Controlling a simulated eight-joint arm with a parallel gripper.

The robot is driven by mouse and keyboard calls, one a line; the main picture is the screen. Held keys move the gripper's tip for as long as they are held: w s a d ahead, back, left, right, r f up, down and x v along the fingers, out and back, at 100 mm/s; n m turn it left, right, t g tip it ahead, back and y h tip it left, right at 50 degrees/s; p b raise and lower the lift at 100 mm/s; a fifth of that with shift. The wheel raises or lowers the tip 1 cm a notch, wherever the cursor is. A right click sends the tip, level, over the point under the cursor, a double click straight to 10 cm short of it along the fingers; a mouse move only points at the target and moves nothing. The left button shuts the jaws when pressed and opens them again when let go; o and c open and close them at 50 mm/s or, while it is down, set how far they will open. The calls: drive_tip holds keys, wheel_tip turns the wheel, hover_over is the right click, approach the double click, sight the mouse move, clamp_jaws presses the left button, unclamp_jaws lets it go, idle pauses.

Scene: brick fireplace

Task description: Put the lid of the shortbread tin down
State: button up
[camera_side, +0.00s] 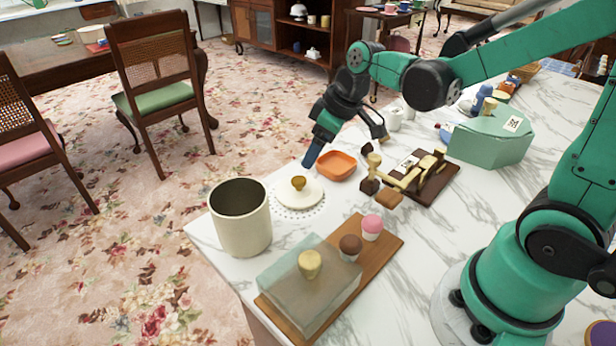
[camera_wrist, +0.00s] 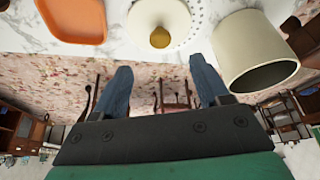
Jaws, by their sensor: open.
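The cream cylindrical tin (camera_side: 240,222) stands open-topped near the table's left edge; it also shows in the wrist view (camera_wrist: 250,62). Its round white lid (camera_side: 311,195) with a gold knob (camera_side: 299,182) lies flat, knob up, on a lacy white doily (camera_side: 296,214) right of the tin. The lid is also at the top of the wrist view (camera_wrist: 178,22). My gripper (camera_side: 313,157) is just behind and above the lid, fingers apart. In the wrist view my gripper (camera_wrist: 161,75) has two blue fingers with nothing between them, clear of the knob.
An orange dish (camera_side: 337,164) sits close beside the lid. A clear cover (camera_side: 300,290) with a gold knob and two cupcakes stand on a wooden board (camera_side: 384,238) in front. A dark wooden tray (camera_side: 436,188) with pieces and a green box (camera_side: 489,140) are to the right.

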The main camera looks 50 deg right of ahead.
drive_tip(key=s+a+r+m+t+h, duration=0.1)
drive_tip(key=s+a+r+m+t, duration=0.1)
drive_tip(key=s, duration=0.5)
wheel_tip(320, 180, up, 2)
drive_tip(key=shift+r+m+t+h, duration=0.1)
drive_tip(key=shift+m+t+h, duration=0.35)
drive_tip(key=shift+m, duration=0.75)
